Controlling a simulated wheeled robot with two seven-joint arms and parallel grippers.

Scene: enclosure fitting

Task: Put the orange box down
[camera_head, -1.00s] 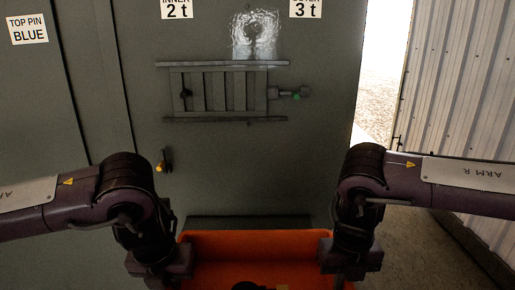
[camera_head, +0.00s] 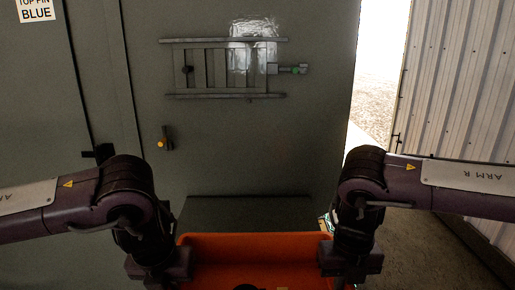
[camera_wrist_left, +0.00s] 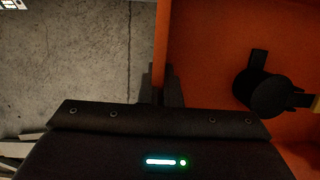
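The orange box (camera_head: 255,240) is at the bottom centre of the head view, between my two grippers; its near part is cut off by the frame. My left gripper (camera_head: 160,265) is at its left wall. In the left wrist view the fingers (camera_wrist_left: 160,88) of that gripper close on the orange wall (camera_wrist_left: 162,45) from both sides. My right gripper (camera_head: 350,262) is at the right wall; its fingertips are hidden, but the box stays level between both arms. A black round part (camera_wrist_left: 262,92) lies inside the box.
A grey cabinet front (camera_head: 240,140) with a slatted vent (camera_head: 222,68) and a yellow-tipped handle (camera_head: 164,140) stands ahead. A dark ledge (camera_head: 250,209) lies low, just beyond the box. A corrugated wall (camera_head: 455,110) is at right. Bare concrete floor (camera_wrist_left: 70,60) shows left of the box.

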